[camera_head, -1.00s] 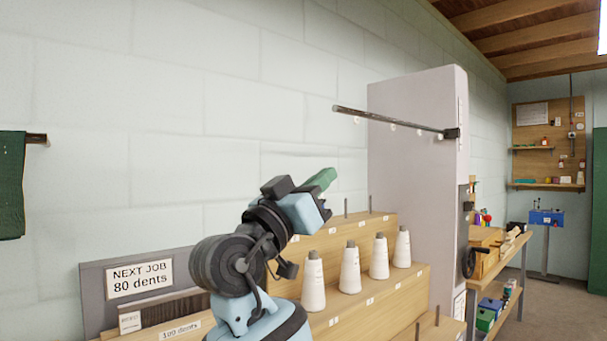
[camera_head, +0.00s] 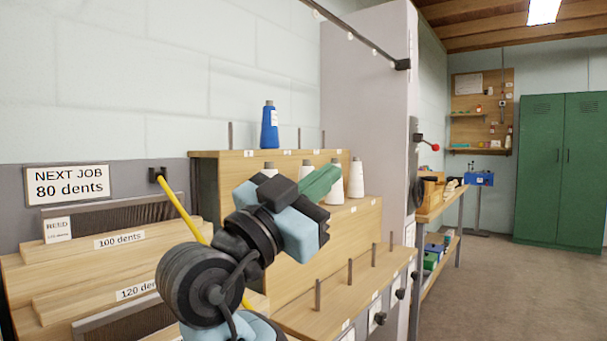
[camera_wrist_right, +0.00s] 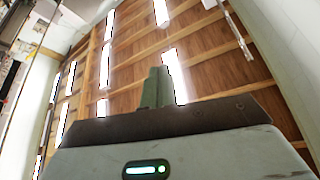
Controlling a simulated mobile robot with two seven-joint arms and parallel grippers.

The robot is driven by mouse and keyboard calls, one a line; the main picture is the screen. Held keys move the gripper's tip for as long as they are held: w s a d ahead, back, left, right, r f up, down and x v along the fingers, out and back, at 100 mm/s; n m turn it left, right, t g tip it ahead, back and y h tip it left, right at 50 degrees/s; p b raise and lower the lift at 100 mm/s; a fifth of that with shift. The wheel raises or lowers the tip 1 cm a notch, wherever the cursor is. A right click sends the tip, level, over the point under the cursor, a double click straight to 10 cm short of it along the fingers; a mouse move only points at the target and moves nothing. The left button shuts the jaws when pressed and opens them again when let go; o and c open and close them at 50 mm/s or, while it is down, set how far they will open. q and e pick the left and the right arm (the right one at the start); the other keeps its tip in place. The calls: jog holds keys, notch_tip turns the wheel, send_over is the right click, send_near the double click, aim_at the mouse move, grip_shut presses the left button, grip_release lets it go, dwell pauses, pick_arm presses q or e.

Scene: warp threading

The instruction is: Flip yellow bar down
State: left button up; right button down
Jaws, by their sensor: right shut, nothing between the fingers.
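A yellow bar (camera_head: 180,210) stands in the head view at left, slanting from a black end piece (camera_head: 158,175) at its upper left down to the lower right. Its middle and lower part run behind my right arm, with a short piece showing below. My right gripper (camera_head: 321,182), with green fingers, is shut and empty, up and to the right of the bar in the picture. It looks apart from the bar. The right wrist view shows the shut green fingers (camera_wrist_right: 156,88) against the ceiling, with no bar there. My left gripper is in no view.
A stepped wooden rack (camera_head: 230,165) carries a blue cone (camera_head: 269,128), several white cones (camera_head: 356,179) and bare pegs. Wooden reed boards (camera_head: 75,250) lie at left under a "NEXT JOB 80 dents" sign (camera_head: 67,184). A metal rod (camera_head: 350,33) crosses above. Floor is clear at right.

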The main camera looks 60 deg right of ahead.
pick_arm(q)
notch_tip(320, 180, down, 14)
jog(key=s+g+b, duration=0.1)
jog(key=b, duration=1.2)
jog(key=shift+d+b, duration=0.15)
jog(key=shift+b, duration=0.2)
pick_arm(e)
jog(key=w+f, duration=0.3)
jog(key=f, duration=1.7)
jog(key=shift+d+f, duration=0.15)
jog(key=shift+f, duration=0.2)
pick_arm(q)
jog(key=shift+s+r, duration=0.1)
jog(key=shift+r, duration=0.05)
pick_arm(e)
jog(key=shift+w, duration=0.1)
jog(key=shift+r, duration=0.1)
